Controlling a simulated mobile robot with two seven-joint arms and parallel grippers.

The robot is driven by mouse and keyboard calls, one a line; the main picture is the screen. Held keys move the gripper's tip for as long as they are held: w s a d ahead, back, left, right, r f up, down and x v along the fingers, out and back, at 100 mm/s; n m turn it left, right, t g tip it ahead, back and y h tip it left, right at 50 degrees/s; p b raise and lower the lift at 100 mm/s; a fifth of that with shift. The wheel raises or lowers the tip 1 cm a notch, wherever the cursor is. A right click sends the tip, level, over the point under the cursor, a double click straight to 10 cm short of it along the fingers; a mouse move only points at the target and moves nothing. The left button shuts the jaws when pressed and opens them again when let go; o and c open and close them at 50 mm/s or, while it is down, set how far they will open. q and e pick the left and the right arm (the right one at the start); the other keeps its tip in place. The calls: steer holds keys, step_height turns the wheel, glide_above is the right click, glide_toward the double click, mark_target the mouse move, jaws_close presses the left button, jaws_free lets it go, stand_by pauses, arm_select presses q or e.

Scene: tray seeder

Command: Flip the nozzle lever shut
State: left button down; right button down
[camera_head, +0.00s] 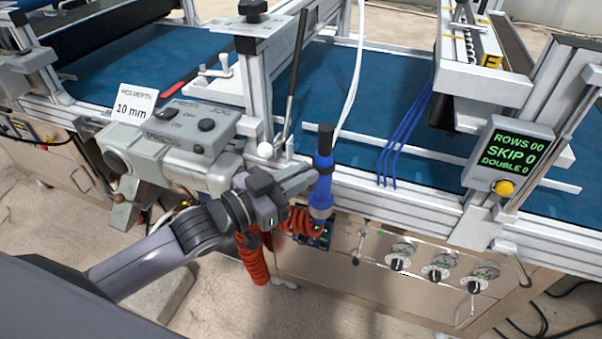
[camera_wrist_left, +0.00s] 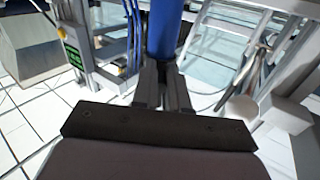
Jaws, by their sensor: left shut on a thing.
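A blue handle with a black top (camera_head: 323,165) stands nearly upright at the front edge of the machine, with a grey collar at its lower end. My left gripper (camera_head: 316,178) is shut around it. In the left wrist view the blue shaft (camera_wrist_left: 164,32) sits between the two fingers (camera_wrist_left: 163,84). A long dark rod (camera_head: 296,70) leans beside the metal post, and a white ball (camera_head: 265,150) sits near its foot. I cannot tell for sure which part is the nozzle lever. My right gripper is not in view.
A grey control box (camera_head: 170,150) with a 10 mm card stands left of my left gripper. A red coiled hose (camera_head: 254,260) hangs below. A blue belt (camera_head: 400,90) runs behind. A counter display (camera_head: 510,150) and a panel with several knobs (camera_head: 400,262) are to the right.

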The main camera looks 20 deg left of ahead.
arm_select(q)
steer(key=c, duration=1.1)
jaws_free()
steer(key=shift+c, duration=0.2)
steer(key=shift+s+a, duration=0.2)
steer(key=shift+s, duration=0.05)
steer(key=v, duration=0.6)
steer(key=shift+s, duration=0.25)
steer(key=shift+a, duration=0.15)
